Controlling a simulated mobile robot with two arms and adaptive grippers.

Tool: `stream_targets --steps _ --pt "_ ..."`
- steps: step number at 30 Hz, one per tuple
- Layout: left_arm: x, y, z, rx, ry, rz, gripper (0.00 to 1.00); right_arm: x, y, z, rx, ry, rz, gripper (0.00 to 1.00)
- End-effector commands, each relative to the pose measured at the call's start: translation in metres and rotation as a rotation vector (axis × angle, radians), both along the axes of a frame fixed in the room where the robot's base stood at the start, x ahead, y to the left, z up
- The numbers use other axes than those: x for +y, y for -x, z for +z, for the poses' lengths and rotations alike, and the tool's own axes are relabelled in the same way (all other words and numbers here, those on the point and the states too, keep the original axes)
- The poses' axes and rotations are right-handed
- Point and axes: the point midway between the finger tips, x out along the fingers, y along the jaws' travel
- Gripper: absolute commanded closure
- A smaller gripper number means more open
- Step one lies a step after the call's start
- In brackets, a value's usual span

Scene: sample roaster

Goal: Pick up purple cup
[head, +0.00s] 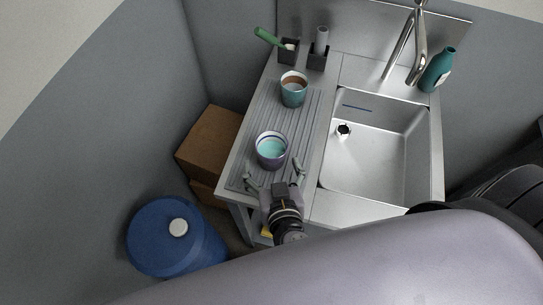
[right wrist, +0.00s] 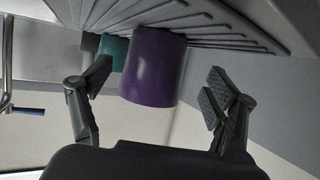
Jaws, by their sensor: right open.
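The purple cup (head: 271,151) stands on the ribbed drainboard left of the sink, with a pale teal inside. In the right wrist view the purple cup (right wrist: 153,67) appears between the two fingers, just ahead of them. My right gripper (head: 274,177) is open, its fingers to either side of the cup's near side; I cannot tell whether they touch it. The open fingers also show in the right wrist view (right wrist: 158,84). My left gripper is not in view.
A teal cup (head: 293,91) stands behind the purple one. Dark holders (head: 288,52) with brushes stand at the back. The sink (head: 375,150), tap (head: 419,45) and teal bottle (head: 437,70) are right. A blue barrel (head: 165,240) and cardboard box (head: 208,142) are left.

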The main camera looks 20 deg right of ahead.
Motion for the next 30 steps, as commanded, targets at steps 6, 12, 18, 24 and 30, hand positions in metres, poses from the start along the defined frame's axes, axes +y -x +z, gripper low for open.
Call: stream_targets --steps 6,12,18,24,30 --pt "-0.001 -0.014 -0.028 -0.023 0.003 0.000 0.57 -0.007 -0.020 -0.011 -0.006 -0.003 -0.004 0.19" --pt "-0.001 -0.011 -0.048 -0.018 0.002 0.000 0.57 -0.012 -0.041 -0.017 -0.003 -0.002 -0.002 0.19" --pt "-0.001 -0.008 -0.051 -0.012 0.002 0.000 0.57 -0.013 -0.048 -0.016 -0.001 -0.001 0.000 0.19" --pt "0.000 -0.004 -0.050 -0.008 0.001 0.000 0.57 -0.013 -0.047 -0.016 -0.001 0.000 0.000 0.22" --pt "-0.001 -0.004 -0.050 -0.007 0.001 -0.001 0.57 -0.013 -0.047 -0.016 -0.001 0.000 0.000 0.35"
